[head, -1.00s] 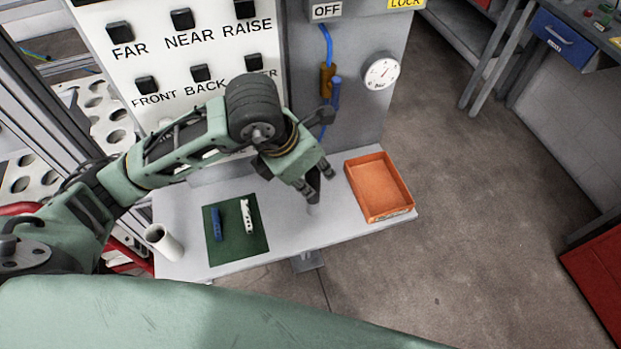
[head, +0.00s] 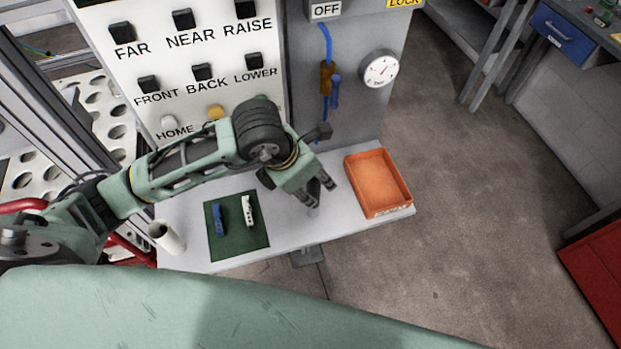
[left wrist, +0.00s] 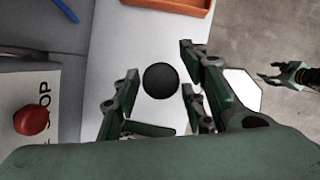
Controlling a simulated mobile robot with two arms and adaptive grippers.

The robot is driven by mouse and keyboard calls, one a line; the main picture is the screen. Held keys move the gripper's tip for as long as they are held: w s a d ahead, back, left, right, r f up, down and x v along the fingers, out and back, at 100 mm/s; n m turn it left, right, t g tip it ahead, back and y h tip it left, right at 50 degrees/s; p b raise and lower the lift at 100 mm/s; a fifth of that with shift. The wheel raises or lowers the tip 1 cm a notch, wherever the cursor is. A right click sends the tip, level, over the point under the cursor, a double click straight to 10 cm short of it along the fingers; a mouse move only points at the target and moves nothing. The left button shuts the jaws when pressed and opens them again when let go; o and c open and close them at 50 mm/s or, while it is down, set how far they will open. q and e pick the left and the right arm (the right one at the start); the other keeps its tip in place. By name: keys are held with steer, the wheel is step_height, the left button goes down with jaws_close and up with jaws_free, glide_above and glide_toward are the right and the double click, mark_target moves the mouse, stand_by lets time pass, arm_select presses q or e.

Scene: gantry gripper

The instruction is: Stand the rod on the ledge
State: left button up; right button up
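My left gripper (head: 318,193) is over the light grey ledge (head: 285,222), to the left of the orange tray, with its fingers apart. A small grey upright piece (head: 313,211), apparently the rod, shows just under the fingertips. In the left wrist view, a dark round end (left wrist: 160,81), probably the rod seen from above, lies between the spread fingers with gaps on both sides. Whether its foot touches the ledge cannot be told. My right gripper (left wrist: 272,74) shows small at the right of the left wrist view, its fingers apart and empty.
The orange tray (head: 378,185) stands on the ledge's right end. A green mat (head: 237,250) holds a blue piece (head: 218,219) and a white piece (head: 249,211). A white tube (head: 166,238) stands at the left end. A button panel (head: 150,55) and gauge (head: 380,70) rise behind.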

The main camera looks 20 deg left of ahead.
arm_select(q)
steer(key=b+v, duration=0.1)
steer(key=v, duration=1.1)
steer(key=shift+b, duration=0.35)
